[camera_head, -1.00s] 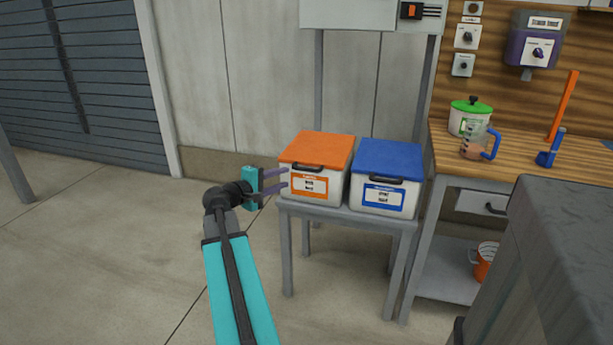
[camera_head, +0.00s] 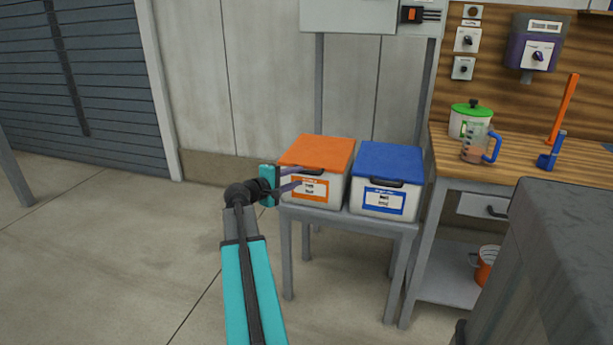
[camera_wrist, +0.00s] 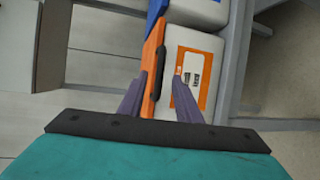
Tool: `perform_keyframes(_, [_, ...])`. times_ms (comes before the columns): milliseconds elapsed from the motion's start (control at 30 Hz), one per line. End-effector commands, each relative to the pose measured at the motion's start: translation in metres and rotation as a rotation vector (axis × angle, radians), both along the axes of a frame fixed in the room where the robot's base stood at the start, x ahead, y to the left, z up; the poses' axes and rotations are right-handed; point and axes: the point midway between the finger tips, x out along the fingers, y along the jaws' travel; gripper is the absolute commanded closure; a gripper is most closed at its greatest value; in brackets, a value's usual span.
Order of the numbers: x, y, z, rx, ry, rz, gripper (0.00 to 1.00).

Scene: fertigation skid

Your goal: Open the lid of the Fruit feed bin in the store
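The white bin with an orange lid (camera_head: 318,151) stands shut on the left of a grey stand; an orange label (camera_head: 310,190) is on its front, too small to read. A dark handle (camera_head: 313,170) sits at the lid's front edge. My gripper (camera_head: 302,176) is open at the bin's front, its purple fingers pointing right toward the handle. In the wrist view the black handle (camera_wrist: 157,75) lies between the two fingertips, along with part of the orange lid (camera_wrist: 151,55). Whether the fingers touch it, I cannot tell.
A similar bin with a blue lid (camera_head: 390,160) stands close on the right. A wooden bench (camera_head: 550,177) with a green-lidded pot (camera_head: 468,118) and a jug (camera_head: 477,145) is further right. Open floor (camera_head: 100,250) lies to the left.

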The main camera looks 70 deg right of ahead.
Motion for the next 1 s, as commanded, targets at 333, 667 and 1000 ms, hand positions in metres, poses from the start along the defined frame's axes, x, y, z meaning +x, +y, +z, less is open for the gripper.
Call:
perform_keyframes(333, [-0.016, -0.046, -0.010, 0.000, 0.000, -0.001, 0.69])
perform_keyframes(667, [-0.022, -0.063, -0.013, 0.000, 0.001, 0.000, 0.69])
perform_keyframes(1000, [-0.023, -0.063, -0.013, 0.000, 0.001, 0.000, 0.79])
